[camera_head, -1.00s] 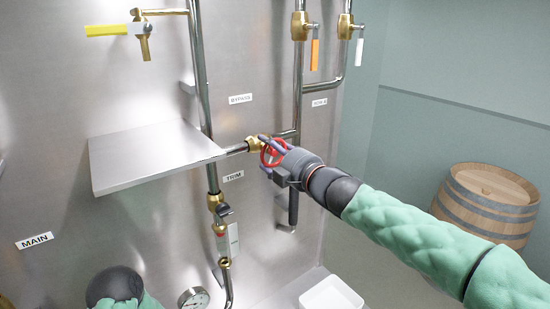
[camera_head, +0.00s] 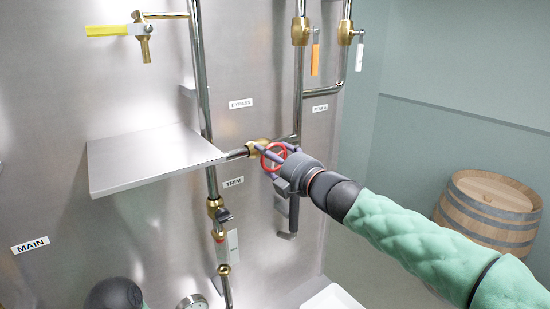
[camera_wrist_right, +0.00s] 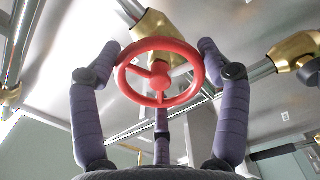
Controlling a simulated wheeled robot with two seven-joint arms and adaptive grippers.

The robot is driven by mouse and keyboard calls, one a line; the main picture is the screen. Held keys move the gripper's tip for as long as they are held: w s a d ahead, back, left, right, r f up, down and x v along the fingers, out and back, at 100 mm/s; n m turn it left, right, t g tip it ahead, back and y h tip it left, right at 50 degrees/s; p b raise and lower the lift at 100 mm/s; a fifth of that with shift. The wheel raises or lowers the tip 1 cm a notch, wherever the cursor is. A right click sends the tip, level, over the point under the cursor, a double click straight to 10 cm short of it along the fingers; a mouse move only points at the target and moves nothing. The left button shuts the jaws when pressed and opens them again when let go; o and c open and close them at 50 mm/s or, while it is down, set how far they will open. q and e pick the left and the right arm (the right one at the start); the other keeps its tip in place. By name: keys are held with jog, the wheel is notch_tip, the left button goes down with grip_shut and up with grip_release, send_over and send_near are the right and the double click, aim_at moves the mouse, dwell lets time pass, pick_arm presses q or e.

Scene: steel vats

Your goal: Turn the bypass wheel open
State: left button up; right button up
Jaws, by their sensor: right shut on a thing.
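The red bypass wheel (camera_head: 272,169) sits on a brass valve (camera_head: 254,147) in the pipe right of the steel shelf, below the BYPASS label (camera_head: 241,103). My right gripper (camera_head: 272,156) is at the wheel, with its fingers around the rim. In the right wrist view the wheel (camera_wrist_right: 160,78) is between the fingers of the gripper (camera_wrist_right: 158,50), one on its left side and one on its right. The gripper is shut on the wheel. My left gripper is not in view; only a dark part of my left arm shows at the bottom left.
A steel shelf (camera_head: 150,160) juts out left of the wheel. The TRIM valve (camera_head: 217,210) is below it. Orange (camera_head: 315,60) and white (camera_head: 359,55) levers hang above right. A barrel (camera_head: 490,208) stands far right. A white bin (camera_head: 333,298) is at the bottom.

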jog(key=shift+a+r, duration=0.1)
jog(key=shift+r, duration=0.05)
jog(key=o, duration=1)
jog(key=shift+o, duration=0.6)
jog(key=shift+s+a, duration=0.1)
jog(key=shift+a, duration=0.2)
jog(key=shift+d+f, duration=0.2)
jog(key=shift+d, duration=0.1)
jog(key=shift+s+d, duration=0.1)
jog(key=v, duration=1.1)
jog(key=shift+s, duration=0.25)
